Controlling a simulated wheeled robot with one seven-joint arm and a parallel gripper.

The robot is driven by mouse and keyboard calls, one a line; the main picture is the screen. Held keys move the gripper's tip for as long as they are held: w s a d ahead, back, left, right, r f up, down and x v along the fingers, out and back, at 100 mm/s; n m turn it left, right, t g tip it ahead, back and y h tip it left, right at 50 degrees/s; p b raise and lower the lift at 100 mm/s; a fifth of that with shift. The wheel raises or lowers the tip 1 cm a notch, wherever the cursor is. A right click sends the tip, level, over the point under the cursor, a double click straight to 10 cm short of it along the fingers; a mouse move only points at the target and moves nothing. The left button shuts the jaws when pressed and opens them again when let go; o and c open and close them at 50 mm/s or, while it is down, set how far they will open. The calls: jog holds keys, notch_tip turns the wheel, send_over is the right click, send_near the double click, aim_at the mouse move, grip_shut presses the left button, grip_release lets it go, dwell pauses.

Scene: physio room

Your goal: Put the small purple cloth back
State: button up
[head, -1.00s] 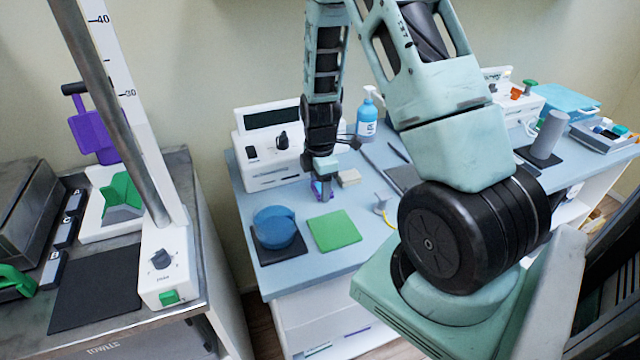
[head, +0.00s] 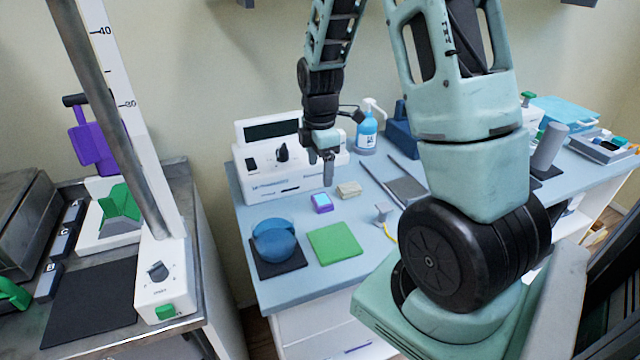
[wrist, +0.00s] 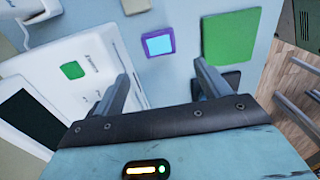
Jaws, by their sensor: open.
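A small purple piece with a pale blue square face (head: 321,203) lies on the blue table, in front of the white console. It is the only small purple piece on the tabletop, but I cannot tell whether it is cloth. It also shows in the wrist view (wrist: 158,43), lying flat beyond my fingertips. My gripper (head: 329,172) hangs just above and behind it, pointing down. In the wrist view my gripper (wrist: 163,80) has its two fingers well apart with nothing between them.
A green square pad (head: 335,242) and a blue round object on a dark mat (head: 290,266) lie in front. The white console (head: 265,172) stands close behind my gripper. A beige block (head: 348,189) and a blue pump bottle (head: 367,133) are to the right.

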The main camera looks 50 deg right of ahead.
jog(key=s+a+r+m, duration=0.1)
jog(key=s+a+r, duration=0.25)
jog(key=a, duration=0.85)
jog(key=s+a+r+m, duration=0.15)
jog(key=a+r, duration=0.25)
jog(key=a, duration=0.8)
jog(key=s+a+m, duration=0.2)
jog(key=s+a, duration=0.7)
jog(key=s, duration=0.5)
jog(key=shift+a+r+m+y, duration=0.3)
jog(key=shift+r+m, duration=0.05)
jog(key=shift+r, duration=0.1)
